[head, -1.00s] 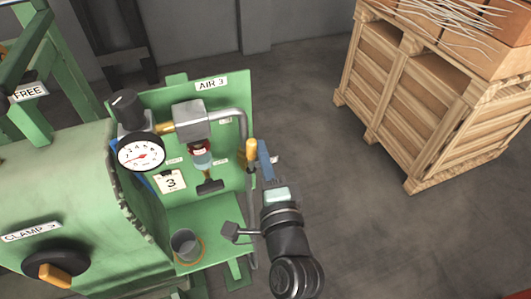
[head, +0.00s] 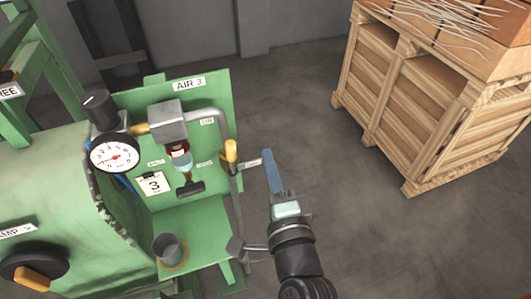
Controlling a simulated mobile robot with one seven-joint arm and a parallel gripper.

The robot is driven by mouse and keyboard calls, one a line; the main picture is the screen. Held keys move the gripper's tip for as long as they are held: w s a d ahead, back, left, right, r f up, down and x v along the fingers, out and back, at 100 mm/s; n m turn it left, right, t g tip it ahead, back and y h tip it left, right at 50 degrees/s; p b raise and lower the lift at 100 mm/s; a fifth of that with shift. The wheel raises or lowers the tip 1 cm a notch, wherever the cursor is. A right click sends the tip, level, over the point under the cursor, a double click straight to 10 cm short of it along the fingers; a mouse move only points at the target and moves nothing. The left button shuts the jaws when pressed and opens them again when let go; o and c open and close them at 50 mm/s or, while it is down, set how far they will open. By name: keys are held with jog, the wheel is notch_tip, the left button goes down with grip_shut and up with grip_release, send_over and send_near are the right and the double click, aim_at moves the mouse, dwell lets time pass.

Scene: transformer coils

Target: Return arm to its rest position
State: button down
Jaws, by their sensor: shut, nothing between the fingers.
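My gripper (head: 268,154) is at the centre of the head view, with its blue fingers together and nothing held. It points away from me, over the grey floor to the right of the green AIR 3 panel (head: 222,105). My dark arm reaches up from the bottom edge. A small camera-like block on my wrist sticks out left, near the shelf edge.
The green stand carries a pressure gauge (head: 114,155), a tag marked 3 (head: 154,184) and a grey cup (head: 168,247) on its shelf. A black knob with an orange grip (head: 32,278) is at lower left. A wooden crate (head: 410,100) stands at right. Floor between is clear.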

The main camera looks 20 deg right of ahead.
jog(key=s+b, duration=0.2)
jog(key=s, duration=0.4)
jog(key=w+a+r+n+t+y, duration=0.1)
jog(key=w+a+r+n+t, duration=0.2)
jog(key=r, duration=0.5)
jog(key=a+r+n, duration=0.3)
jog(key=r+n, duration=0.2)
jog(key=r, duration=0.3)
jog(key=w+a+r+n+t+y, duration=0.1)
jog(key=w+a+r+n+t, duration=0.2)
jog(key=r, duration=0.6)
jog(key=s+a+r+n+t, duration=0.1)
jog(key=s+r+n, duration=0.3)
jog(key=r, duration=0.4)
jog(key=s+a+r+n+t, duration=0.2)
jog(key=s+r+n, duration=0.1)
jog(key=r, duration=0.6)
jog(key=shift+s+a+n, duration=0.3)
jog(key=shift+s+n, duration=0.1)
jog(key=shift+f, duration=0.15)
